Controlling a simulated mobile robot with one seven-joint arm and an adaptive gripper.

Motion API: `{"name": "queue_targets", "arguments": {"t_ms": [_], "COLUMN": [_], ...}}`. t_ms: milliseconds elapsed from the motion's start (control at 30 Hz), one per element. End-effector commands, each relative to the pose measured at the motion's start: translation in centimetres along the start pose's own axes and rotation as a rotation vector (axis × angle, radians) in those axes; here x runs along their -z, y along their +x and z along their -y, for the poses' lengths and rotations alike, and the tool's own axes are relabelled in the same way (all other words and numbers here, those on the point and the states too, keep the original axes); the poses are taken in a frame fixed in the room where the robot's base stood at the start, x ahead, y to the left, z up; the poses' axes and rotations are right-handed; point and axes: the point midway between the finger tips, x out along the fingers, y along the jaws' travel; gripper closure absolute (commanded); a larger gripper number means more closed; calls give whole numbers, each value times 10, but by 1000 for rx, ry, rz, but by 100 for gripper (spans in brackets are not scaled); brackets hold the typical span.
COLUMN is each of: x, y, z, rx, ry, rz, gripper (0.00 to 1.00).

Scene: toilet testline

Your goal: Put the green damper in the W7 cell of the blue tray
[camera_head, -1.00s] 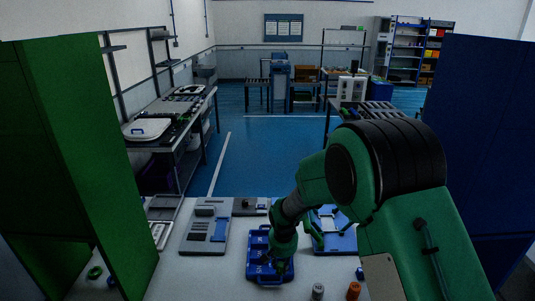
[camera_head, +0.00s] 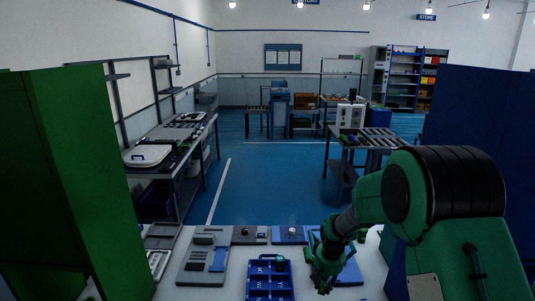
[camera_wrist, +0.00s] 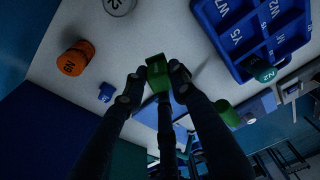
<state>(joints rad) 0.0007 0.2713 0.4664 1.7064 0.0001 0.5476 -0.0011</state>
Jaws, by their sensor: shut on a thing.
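The green damper (camera_wrist: 157,70) is a small green block between my fingertips in the wrist view. My gripper (camera_wrist: 158,80) is shut on it, above the pale bench top. In the head view my gripper (camera_head: 323,284) is to the right of the blue tray (camera_head: 249,281), apart from it. A teal round piece (camera_wrist: 263,71) is in one near-edge cell.
An orange cylinder (camera_wrist: 75,58) and a grey cylinder (camera_wrist: 118,5) stand on the bench, with a small blue piece (camera_wrist: 106,92) nearby. Another green object (camera_wrist: 226,113) is behind the fingers. A grey board (camera_head: 203,262) lies left of the tray. Tall green (camera_head: 75,180) and blue (camera_head: 480,130) panels flank the bench.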

Motion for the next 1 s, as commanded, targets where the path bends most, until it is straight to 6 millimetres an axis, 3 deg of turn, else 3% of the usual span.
{"name": "queue_targets", "arguments": {"t_ms": [467,667,1000], "x": [-5,-25,-87], "y": [2,12,36], "z": [7,32,94], "rx": [-1,-9,-31], "ry": [-1,0,8], "rz": [3,12,33], "gripper": [100,100,100]}}
